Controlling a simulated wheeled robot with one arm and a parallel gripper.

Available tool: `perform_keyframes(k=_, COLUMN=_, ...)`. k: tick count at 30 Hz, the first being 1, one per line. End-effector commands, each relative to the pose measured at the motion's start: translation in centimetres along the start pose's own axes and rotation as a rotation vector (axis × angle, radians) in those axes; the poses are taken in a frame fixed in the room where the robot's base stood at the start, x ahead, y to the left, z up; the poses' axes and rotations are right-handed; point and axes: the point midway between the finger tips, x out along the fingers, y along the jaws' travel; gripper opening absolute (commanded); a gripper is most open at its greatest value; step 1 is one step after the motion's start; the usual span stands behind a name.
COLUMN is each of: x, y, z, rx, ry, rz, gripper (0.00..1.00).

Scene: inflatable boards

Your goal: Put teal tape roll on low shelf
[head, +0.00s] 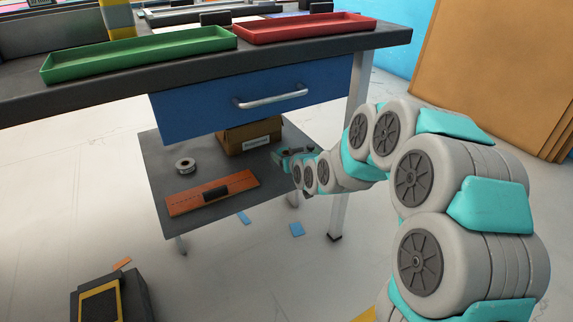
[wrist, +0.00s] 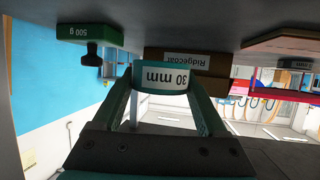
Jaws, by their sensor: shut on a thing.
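My gripper (head: 283,157) reaches under the workbench, over the right part of the grey low shelf (head: 182,146). In the wrist view it is shut on the teal tape roll (wrist: 163,77), which has a white label reading 30 mm. The roll sits between the fingertips, near the grey surface along the top of that view; whether it touches cannot be told. In the head view the roll cannot be told apart from the teal gripper parts.
Above hang a blue drawer (head: 255,100) and the bench top. A table leg (head: 339,215) stands close to my arm.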

Motion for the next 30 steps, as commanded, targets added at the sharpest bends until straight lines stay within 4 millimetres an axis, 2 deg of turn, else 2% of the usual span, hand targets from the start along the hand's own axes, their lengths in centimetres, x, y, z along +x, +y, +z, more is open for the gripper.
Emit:
perform_keyframes(k=3, x=0.8, y=0.0, z=2.0, rx=0.002, ry=-0.004, rz=0.000, gripper=0.17)
perform_keyframes(k=6, x=1.2, y=0.0, z=3.1, rx=0.003, ry=-0.001, rz=0.001, gripper=0.17)
perform_keyframes(k=18, x=1.4, y=0.0, z=3.6, rx=0.002, ry=0.000, rz=0.001, gripper=0.17)
perform_keyframes(k=19, x=1.4, y=0.0, z=3.6, rx=0.002, ry=0.000, rz=0.001, gripper=0.77)
perform_keyframes(k=25, x=1.4, y=0.0, z=3.5, rx=0.002, ry=0.000, rz=0.001, gripper=0.99)
perform_keyframes(k=30, x=1.4, y=0.0, z=3.5, rx=0.002, ry=0.000, rz=0.001, gripper=1.00)
